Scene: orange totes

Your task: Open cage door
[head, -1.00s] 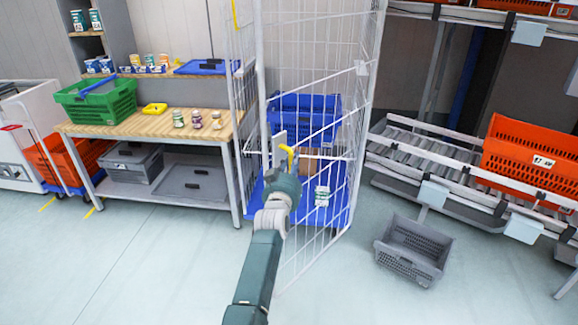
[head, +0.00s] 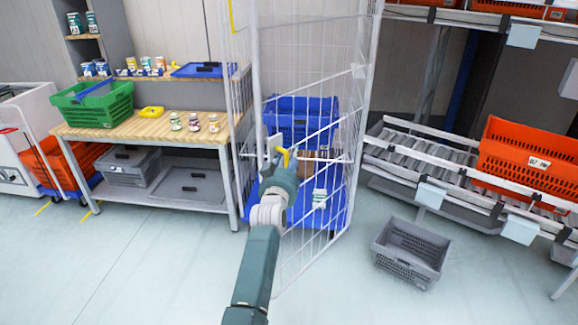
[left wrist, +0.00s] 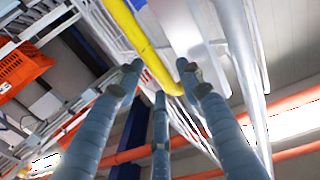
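The tall white wire cage (head: 366,110) stands in the middle of the head view. Its wire door (head: 302,240) stands out at an angle toward me. A yellow latch handle (head: 284,156) sits on the door's left side at mid-height. My left gripper (head: 279,166) is right at the handle, its fingers mostly hidden behind my wrist. In the left wrist view, the gripper's three fingers (left wrist: 160,85) are spread apart. The yellow handle (left wrist: 148,48) runs past the fingertips, close to the right-hand one; contact cannot be told. My right gripper is out of view.
Inside the cage are a blue crate (head: 300,118) and a blue base (head: 335,212). A wooden table (head: 150,128) stands close on the left. A grey basket (head: 410,250) lies on the floor at right, before a roller rack (head: 425,150). The front floor is clear.

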